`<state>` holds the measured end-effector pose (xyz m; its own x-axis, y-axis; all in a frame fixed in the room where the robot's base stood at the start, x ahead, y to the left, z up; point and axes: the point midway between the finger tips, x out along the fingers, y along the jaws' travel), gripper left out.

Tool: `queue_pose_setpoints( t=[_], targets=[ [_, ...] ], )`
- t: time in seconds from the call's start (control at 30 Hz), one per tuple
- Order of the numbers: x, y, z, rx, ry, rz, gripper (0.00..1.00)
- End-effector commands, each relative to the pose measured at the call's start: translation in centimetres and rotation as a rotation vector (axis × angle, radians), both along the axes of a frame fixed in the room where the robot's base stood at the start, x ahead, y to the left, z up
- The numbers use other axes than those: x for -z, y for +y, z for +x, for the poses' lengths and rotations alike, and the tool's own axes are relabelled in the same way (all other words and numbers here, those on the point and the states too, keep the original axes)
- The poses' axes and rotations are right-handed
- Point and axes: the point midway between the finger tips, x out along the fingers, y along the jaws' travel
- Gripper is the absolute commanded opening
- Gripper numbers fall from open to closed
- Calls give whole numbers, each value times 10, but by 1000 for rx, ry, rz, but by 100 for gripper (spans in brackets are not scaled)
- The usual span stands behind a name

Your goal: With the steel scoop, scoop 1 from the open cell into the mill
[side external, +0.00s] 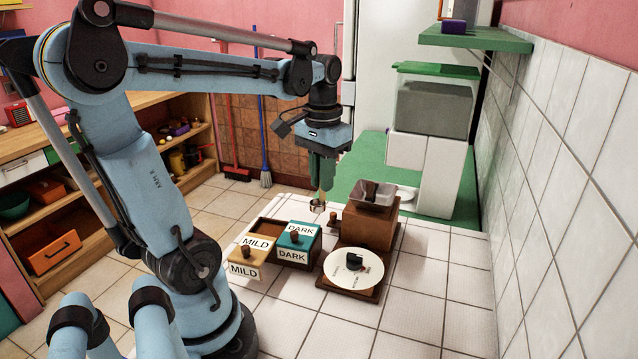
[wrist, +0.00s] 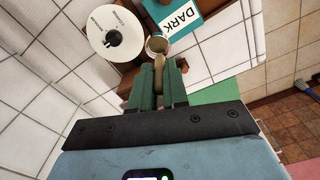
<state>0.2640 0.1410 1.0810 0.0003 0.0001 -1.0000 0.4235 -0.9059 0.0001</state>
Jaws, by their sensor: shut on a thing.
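My gripper (side external: 322,184) is shut on the handle of the steel scoop (side external: 317,205). In the wrist view the scoop (wrist: 157,45) points away from my gripper (wrist: 158,80); whether its bowl holds anything is not clear. The scoop hangs above the counter, between the wooden bean box and the mill (side external: 368,227). The mill is a brown wooden block with a hopper (side external: 374,193) on top. The box has a tan MILD lid (side external: 252,246), a teal DARK lid (side external: 298,236) and a dark open cell (side external: 270,227) at the back left. The cell's contents cannot be made out.
A white dial disc (side external: 345,279) with a black knob lies on a wooden base in front of the mill. A clear bin with a green lid (side external: 437,70) stands behind on a white block. White tiles (side external: 430,300) at the front right are clear. A tiled wall bounds the right.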

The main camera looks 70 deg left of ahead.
Motion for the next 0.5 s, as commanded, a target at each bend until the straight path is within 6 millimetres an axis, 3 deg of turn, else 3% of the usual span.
queue_pose_setpoints(
  t=[0.03, 0.2, 0.5],
  targets=[
    [2, 14, -13, -58, 0, 0, 0],
    [7, 46, -51, -206, 0, 0, 0],
    [13, 69, -89, -340, 0, 0, 0]
  ],
)
